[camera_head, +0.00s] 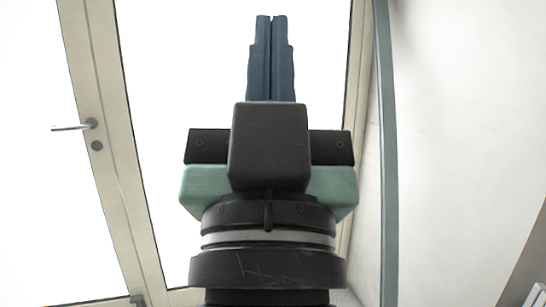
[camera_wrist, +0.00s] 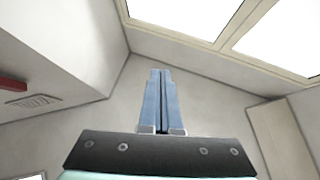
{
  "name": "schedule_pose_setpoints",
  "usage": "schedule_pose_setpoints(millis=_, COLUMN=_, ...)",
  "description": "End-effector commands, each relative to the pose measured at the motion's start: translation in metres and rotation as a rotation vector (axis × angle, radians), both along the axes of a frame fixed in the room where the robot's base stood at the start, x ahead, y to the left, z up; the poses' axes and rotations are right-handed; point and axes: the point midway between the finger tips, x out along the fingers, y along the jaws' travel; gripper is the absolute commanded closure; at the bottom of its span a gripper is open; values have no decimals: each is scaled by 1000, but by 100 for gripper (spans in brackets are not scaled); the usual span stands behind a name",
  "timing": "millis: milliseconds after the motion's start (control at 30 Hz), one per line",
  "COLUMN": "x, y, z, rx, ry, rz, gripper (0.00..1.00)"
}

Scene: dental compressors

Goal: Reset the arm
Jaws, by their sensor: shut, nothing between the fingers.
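My gripper (camera_head: 271,22) points up in the middle of the head view, with its two dark blue fingers pressed together. It is empty and touches nothing. In the wrist view my gripper (camera_wrist: 161,74) shows the same two blue fingers side by side, shut, with pale walls behind them.
A glazed door with a cream frame (camera_head: 88,60) and a metal handle (camera_head: 75,127) stands behind at the left. A pale wall (camera_head: 460,120) is at the right. The wrist view shows a window frame (camera_wrist: 235,22), a wall vent (camera_wrist: 33,101) and a red bar (camera_wrist: 12,84).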

Motion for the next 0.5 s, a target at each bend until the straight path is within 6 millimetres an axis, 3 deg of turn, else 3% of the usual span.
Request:
schedule_pose_setpoints(millis=33, x=-29, y=-3, z=31, rx=-17, ry=-105, rz=-10, gripper=100)
schedule_pose_setpoints(millis=67, x=-33, y=-2, z=50, rx=-23, ry=-118, rz=-11, gripper=100)
schedule_pose_setpoints(millis=100, x=-27, y=-2, z=66, rx=-22, ry=-98, rz=-10, gripper=100)
schedule_pose_setpoints(millis=500, x=-25, y=-1, z=185, rx=-20, ry=-89, rz=-7, gripper=100)
